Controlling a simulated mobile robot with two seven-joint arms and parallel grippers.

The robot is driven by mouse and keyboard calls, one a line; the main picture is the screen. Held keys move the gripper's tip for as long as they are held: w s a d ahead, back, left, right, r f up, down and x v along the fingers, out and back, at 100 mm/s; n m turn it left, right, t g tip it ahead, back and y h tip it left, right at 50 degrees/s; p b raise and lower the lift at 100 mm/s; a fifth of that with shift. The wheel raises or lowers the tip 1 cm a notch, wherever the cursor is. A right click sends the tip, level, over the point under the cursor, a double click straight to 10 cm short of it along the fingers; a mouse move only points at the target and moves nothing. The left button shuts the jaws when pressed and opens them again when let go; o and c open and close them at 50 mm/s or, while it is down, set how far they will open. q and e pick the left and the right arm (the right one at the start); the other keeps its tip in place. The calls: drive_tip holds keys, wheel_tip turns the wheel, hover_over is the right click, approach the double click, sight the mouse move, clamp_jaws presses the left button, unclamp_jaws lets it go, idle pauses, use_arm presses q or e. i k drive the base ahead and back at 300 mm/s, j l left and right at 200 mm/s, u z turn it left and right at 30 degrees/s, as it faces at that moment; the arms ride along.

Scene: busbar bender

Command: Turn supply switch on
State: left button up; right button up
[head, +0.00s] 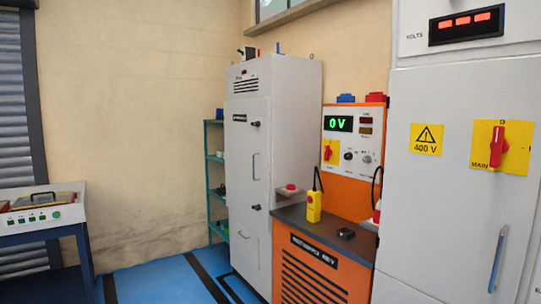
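An orange supply unit (310,252) stands in the middle right with a white upright panel. A red rotary switch on a yellow plate (331,151) is at the panel's lower left; its handle appears roughly upright. Above it a green display (338,124) reads 0 V. Another red rotary switch (497,146), on a yellow plate marked MAIN, is on the grey cabinet at right; its handle is near upright, slightly tilted. Neither of my grippers is in view.
A yellow hand-held device (314,206) and a small black box (345,233) are on the unit's dark worktop. The grey cabinet (450,215) carries a red-lit VOLTS meter (466,24). A tall grey cabinet (262,180) stands left. Blue floor (160,283) is open at lower left.

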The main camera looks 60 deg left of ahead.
sight(327, 153)
drive_tip(key=u, duration=1.4)
drive_tip(key=i+j+z, duration=0.1)
drive_tip(key=z, duration=0.35)
drive_tip(key=i+j+z, duration=0.1)
drive_tip(key=z, duration=0.35)
drive_tip(key=i+j+z, duration=0.1)
drive_tip(key=j+z, duration=0.15)
drive_tip(key=j, duration=0.15)
drive_tip(key=i+j+z, duration=0.1)
drive_tip(key=j+z, duration=0.25)
drive_tip(key=j, duration=0.35)
drive_tip(key=i+j+z, duration=0.1)
drive_tip(key=j, duration=0.35)
drive_tip(key=i+j+z, duration=0.1)
drive_tip(key=j, duration=1.45)
drive_tip(key=i+z, duration=0.05)
